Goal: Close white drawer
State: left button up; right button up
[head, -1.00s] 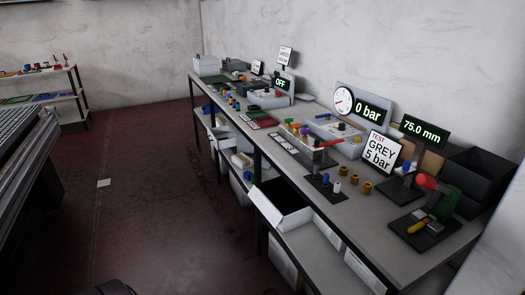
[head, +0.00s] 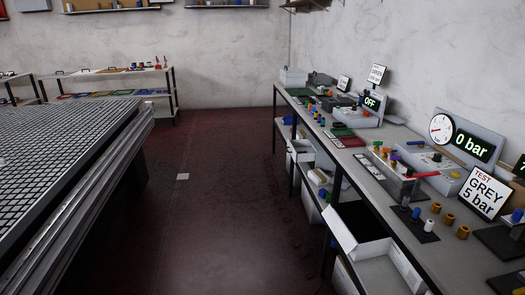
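A white drawer (head: 346,233) juts out from under the front edge of the long bench (head: 385,202) at the lower right of the head view. It is pulled open, and its dark inside shows. A second white drawer or bin (head: 301,152) sticks out under the bench farther back. I cannot tell from the picture which one the task names. Neither of my grippers shows in this view.
The bench carries a gauge panel reading 0 bar (head: 466,144), a TEST sign (head: 487,191) and small coloured parts. A grid table (head: 60,140) stands at left. The dark red floor (head: 220,215) between is mostly clear, with a small white square (head: 183,177) on it.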

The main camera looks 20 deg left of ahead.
aim_at(301, 149)
jog(key=u, duration=0.35)
jog(key=i+j+z, duration=0.1)
jog(key=i, duration=0.35)
jog(key=i+j, duration=0.1)
jog(key=i, duration=0.35)
jog(key=i+j+z, duration=0.15)
jog(key=i, duration=0.25)
